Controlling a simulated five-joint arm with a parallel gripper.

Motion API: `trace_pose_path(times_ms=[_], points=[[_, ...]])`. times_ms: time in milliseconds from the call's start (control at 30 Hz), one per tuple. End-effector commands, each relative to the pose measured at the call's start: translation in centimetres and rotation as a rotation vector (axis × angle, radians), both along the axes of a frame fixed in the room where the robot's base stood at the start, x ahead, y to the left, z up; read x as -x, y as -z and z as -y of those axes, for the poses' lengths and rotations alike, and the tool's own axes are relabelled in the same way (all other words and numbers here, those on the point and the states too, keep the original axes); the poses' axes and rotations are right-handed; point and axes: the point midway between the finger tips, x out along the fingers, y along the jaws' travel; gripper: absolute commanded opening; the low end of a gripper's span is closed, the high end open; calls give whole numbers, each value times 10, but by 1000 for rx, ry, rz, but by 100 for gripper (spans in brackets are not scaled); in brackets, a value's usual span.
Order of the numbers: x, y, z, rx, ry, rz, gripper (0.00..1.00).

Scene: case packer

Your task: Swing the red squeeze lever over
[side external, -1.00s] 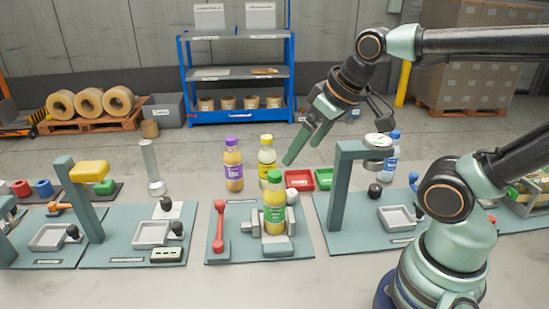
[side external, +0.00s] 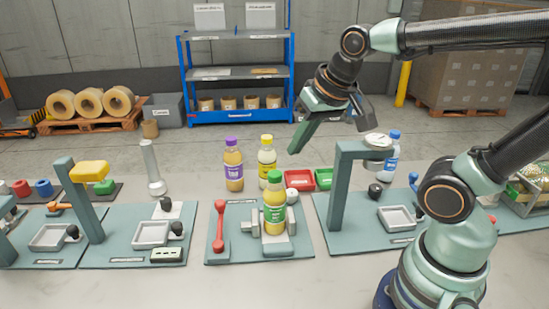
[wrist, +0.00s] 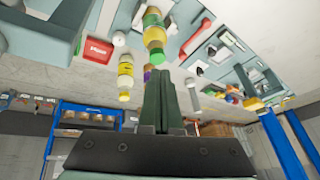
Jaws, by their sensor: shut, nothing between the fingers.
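The red squeeze lever (side external: 218,227) stands upright with a round knob at its top, on the left of the middle teal base plate (side external: 232,256). It also shows in the wrist view (wrist: 196,36). A green-capped juice bottle (side external: 274,205) stands in a grey clamp (side external: 273,242) to the right of the lever on that plate. My gripper (side external: 294,151) is shut and empty. It hangs in the air behind and above the plate, up and to the right of the lever, well apart from it. In the wrist view my fingers (wrist: 163,85) lie together.
A purple-capped bottle (side external: 233,168) and a yellow-capped bottle (side external: 266,158) stand behind the plate. Red (side external: 298,179) and green (side external: 323,178) bins are to their right. A teal press frame (side external: 340,190) stands right of the plate. Other fixtures fill the left; a bare table strip runs in front.

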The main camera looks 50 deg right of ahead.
Motion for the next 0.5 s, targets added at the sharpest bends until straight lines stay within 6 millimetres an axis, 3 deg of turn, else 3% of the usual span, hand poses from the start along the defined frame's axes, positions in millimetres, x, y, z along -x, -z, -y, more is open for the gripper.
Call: trace_pose_path(times_ms=[500], points=[[-50,15,-12,-372,807,-89,0]])
